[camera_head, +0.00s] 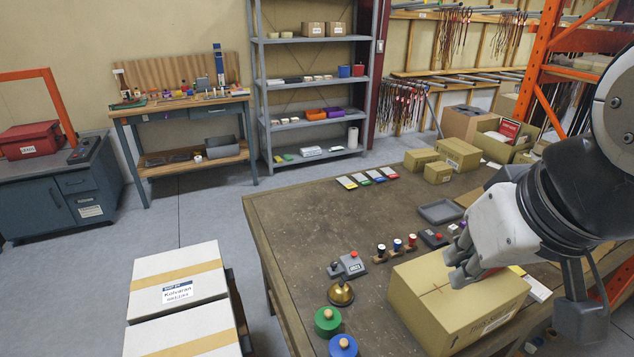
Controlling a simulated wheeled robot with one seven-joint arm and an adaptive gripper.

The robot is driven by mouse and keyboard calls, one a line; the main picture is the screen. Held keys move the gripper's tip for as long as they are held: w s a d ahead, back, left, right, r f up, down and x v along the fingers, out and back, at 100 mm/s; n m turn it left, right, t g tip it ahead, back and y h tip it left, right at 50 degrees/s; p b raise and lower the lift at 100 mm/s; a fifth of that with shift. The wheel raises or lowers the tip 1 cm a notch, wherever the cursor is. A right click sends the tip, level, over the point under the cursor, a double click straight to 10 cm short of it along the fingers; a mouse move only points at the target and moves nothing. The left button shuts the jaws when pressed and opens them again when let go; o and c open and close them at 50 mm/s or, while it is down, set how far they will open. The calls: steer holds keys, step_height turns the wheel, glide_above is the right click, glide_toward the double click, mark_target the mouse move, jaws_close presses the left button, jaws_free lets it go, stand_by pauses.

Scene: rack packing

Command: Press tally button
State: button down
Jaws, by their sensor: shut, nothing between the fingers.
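Two small devices could be the tally button, and I cannot tell which is meant. The other is a dark box with a red top button (434,237), behind the carton and beside my gripper. My gripper (453,267) is shut and empty, just above the top of the large cardboard carton (430,310). I cannot tell whether its fingers touch the carton.
A brass bell (341,293), a green-based stamp (327,321) and a blue-based stamp (343,346) stand along the left edge of the brown table (290,222).

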stand_by(0.3)
steer(key=n+t+y+b, duration=0.2)
steer(key=n+y+b, duration=0.3)
steer(key=n, duration=1)
glide_above(353, 255)
step_height(353, 255, down, 32)
steer(key=shift+w+r, duration=0.15)
steer(key=shift+r, duration=0.1)
steer(key=shift+f+h, duration=0.15)
steer(key=shift+h, duration=0.15)
steer(key=shift+f+b, duration=2.5)
steer(key=shift+f, duration=1.8)
steer(key=shift+f, duration=0.15)
